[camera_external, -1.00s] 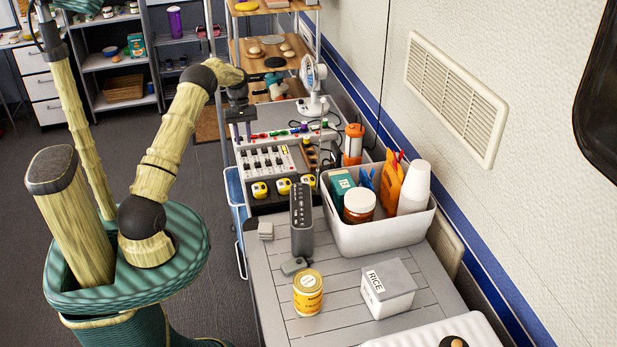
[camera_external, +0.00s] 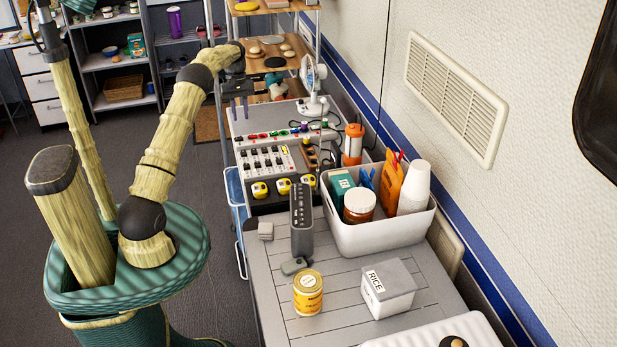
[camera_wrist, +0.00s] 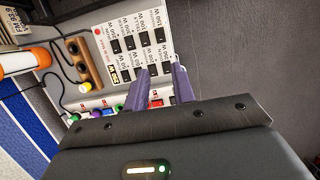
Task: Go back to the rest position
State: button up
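My gripper (camera_external: 239,108) is in the air at the far end of the worktop, close to the grey power panel. Its fingers point down. The wrist view shows the two purple fingers of my gripper (camera_wrist: 161,80) apart, with nothing between them. The panel (camera_wrist: 133,45) with its black switches lies beyond the fingertips in that view. My arm reaches out from its green base, bent at the elbow, and holds nothing.
The grey worktop (camera_external: 340,328) carries a yellow can (camera_external: 308,295), a rice box (camera_external: 388,290), a black upright device (camera_external: 301,222) and a white bin (camera_external: 380,238) of goods. A fan (camera_external: 313,80) and wooden shelves (camera_external: 262,52) stand behind. Open floor (camera_external: 195,240) lies left of the worktop.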

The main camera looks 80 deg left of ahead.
jog(key=shift+w+d, duration=0.1)
jog(key=w+d+r+m+y, duration=0.1)
jog(key=w+d+m, duration=0.25)
jog(key=d, duration=0.65)
jog(key=w+d+r+m+y+p, duration=0.15)
jog(key=w+d, duration=0.25)
jog(key=d, duration=0.5)
jog(key=w+d+r+m, duration=0.1)
jog(key=w+d+m, duration=0.3)
jog(key=d, duration=0.6)
jog(key=s+d+m+t, duration=0.1)
jog(key=s+d+m, duration=0.2)
jog(key=d, duration=0.5)
jog(key=s+d+m, duration=0.3)
jog(key=s+d, duration=0.2)
jog(key=d, duration=0.3)
jog(key=s+d+f+m+t, duration=0.1)
jog(key=s+d+m, duration=0.2)
jog(key=d, duration=0.4)
jog(key=shift+s+d+t+p, duration=0.3)
jog(key=shift+s+d, duration=0.1)
jog(key=shift+s, duration=0.5)
jog(key=shift+y, duration=0.25)
jog(key=shift+c, duration=0.4)
